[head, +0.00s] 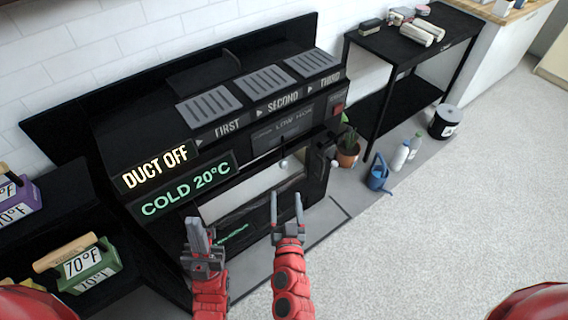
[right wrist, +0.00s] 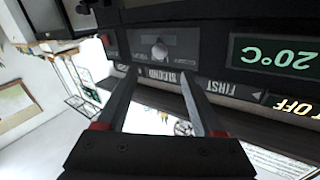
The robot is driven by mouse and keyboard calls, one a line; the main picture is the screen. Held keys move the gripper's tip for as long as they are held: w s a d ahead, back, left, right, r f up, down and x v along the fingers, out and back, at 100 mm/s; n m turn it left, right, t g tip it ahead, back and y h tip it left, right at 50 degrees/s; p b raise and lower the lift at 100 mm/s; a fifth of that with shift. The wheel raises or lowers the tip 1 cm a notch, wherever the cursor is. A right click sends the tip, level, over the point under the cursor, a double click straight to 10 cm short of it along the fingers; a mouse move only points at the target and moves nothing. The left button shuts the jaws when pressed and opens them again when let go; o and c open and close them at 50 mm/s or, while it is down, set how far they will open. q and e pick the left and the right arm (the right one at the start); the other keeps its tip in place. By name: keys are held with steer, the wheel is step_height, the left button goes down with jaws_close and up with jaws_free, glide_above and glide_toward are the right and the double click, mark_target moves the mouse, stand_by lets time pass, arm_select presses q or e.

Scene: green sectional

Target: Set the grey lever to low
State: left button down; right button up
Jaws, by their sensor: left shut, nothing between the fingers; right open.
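A dark panel (head: 291,123) marked with what reads like LOW and HIGH is on the front of the black machine, under the SECOND and THIRD labels. A small pale grey knob (head: 283,163), likely the lever's end, shows below this panel. In the right wrist view, upside down, a grey knob (right wrist: 159,50) stands out from a grey panel. I cannot tell which mark it points to. My right gripper (head: 287,207) is open and empty, in front of and below the knob, apart from it. My left gripper (head: 197,232) is shut and empty, further left before the machine.
Lit signs read DUCT OFF (head: 155,167) and COLD 20°C (head: 187,188). Another pale knob (head: 334,163) and a red switch (head: 338,108) are at the machine's right end. A potted plant (head: 347,153) and blue watering can (head: 378,174) stand on the floor. Open floor lies to the right.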

mark_target(284, 168)
steer(key=w, duration=1.3)
steer(key=shift+w+a, duration=0.1)
steer(key=shift+a, duration=0.15)
jaws_close()
stand_by(0.7)
